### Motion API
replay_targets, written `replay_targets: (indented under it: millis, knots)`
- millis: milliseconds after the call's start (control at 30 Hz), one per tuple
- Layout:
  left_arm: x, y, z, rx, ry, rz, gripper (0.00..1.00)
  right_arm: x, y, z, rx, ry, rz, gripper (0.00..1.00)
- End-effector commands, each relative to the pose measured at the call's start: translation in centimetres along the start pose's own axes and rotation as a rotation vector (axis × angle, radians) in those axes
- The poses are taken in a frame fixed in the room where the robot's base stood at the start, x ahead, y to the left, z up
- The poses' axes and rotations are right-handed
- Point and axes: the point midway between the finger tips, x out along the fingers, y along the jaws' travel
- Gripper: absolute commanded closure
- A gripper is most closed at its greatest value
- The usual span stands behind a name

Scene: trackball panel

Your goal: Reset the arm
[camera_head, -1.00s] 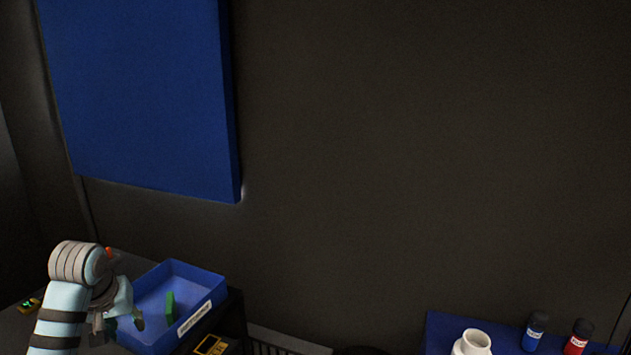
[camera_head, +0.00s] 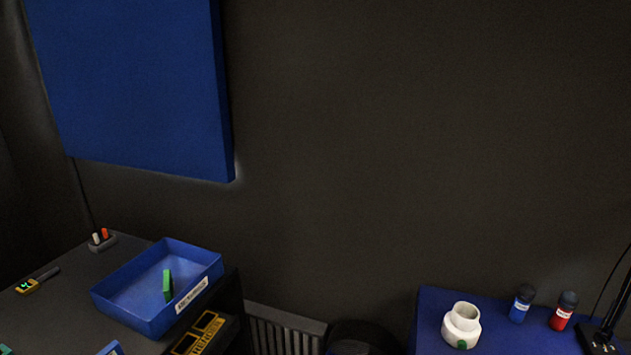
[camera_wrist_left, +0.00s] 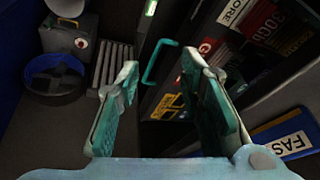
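My left gripper (camera_wrist_left: 160,72) shows in the left wrist view with its two green-padded fingers spread apart and nothing held between them. Beyond the fingers are a dark cabinet front and a green handle (camera_wrist_left: 150,66); I see no contact with them. In the head view neither of my arms shows, and my right gripper is in no frame.
In the head view, a blue tray (camera_head: 120,312) holding a green piece (camera_head: 168,286) stands on the dark left table. A white jar (camera_head: 461,326), a blue bottle (camera_head: 521,303) and a red bottle (camera_head: 563,311) stand on a blue surface at right. A dark gap separates them.

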Motion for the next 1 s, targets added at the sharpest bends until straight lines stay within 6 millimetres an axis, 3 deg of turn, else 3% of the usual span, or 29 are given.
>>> replay_targets:
  millis: [100,267,500,633,767,867,1000]
  knots:
    - [0.4,2.0,4.7,0.052,-0.007,0.024,0.66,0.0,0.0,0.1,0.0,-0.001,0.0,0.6]
    - [-0.4,4.1,10.8,0.106,-0.01,0.053,0.66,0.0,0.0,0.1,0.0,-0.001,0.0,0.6]
    - [-3.8,5.7,18.5,0.147,-0.015,0.075,0.66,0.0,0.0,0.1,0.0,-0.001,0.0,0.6]
    - [2.2,5.9,19.2,0.143,-0.041,0.07,0.66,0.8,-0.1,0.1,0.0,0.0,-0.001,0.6]
    - [7.6,6.2,21.0,0.138,-0.069,0.069,0.66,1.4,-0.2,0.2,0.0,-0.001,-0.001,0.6]
    - [11.8,6.3,23.1,0.134,-0.092,0.068,0.66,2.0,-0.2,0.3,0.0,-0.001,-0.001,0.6]
    - [18.1,6.3,27.8,0.127,-0.131,0.067,0.66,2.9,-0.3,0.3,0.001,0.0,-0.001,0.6]
